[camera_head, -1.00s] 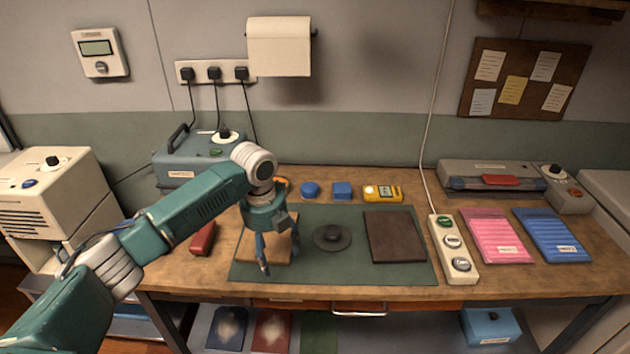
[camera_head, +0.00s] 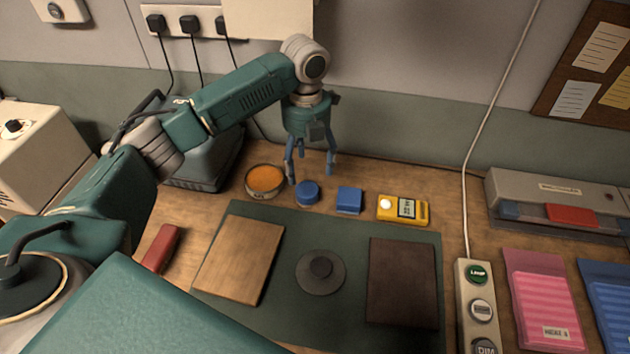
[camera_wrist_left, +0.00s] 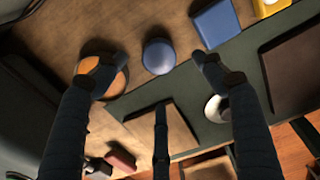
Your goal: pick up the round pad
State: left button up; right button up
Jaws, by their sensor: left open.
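The round pad (camera_head: 307,193) is small and blue and lies on the wooden table just behind the green mat. My left gripper (camera_head: 311,174) is open and empty, pointing down above the back of the table, close to the pad. In the left wrist view the round pad (camera_wrist_left: 158,56) shows whole between the spread fingers (camera_wrist_left: 156,76), apart from them. A blue square pad (camera_head: 349,199) lies to its right. My right gripper is not in view.
An orange-filled round bowl (camera_head: 265,181) stands left of the pad, and a yellow meter (camera_head: 402,209) lies further right. The green mat (camera_head: 350,331) holds a light board (camera_head: 240,260), a dark board (camera_head: 402,282) and a grey disc with a knob (camera_head: 320,272).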

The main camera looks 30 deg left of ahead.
aim_at(307, 189)
pick_arm(q)
jog(key=f, duration=0.3)
jog(key=shift+s+f, duration=0.3)
jog(key=shift+f, duration=0.05)
jog(key=shift+f+p, duration=0.4)
jog(key=shift+f, duration=0.2)
notch_tip(307, 189, down, 5)
jog(key=shift+w+a+r+p, duration=0.1)
jog(key=shift+w+p, duration=0.05)
jog(key=shift+p, duration=0.5)
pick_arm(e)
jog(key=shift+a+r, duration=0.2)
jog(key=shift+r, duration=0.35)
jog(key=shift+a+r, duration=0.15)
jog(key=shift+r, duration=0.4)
pick_arm(q)
jog(key=c, duration=1.4)
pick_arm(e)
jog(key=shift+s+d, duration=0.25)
pick_arm(q)
jog(key=shift+o, duration=0.2)
notch_tip(307, 189, up, 20)
jog(key=b, duration=0.2)
jog(key=shift+b, duration=0.3)
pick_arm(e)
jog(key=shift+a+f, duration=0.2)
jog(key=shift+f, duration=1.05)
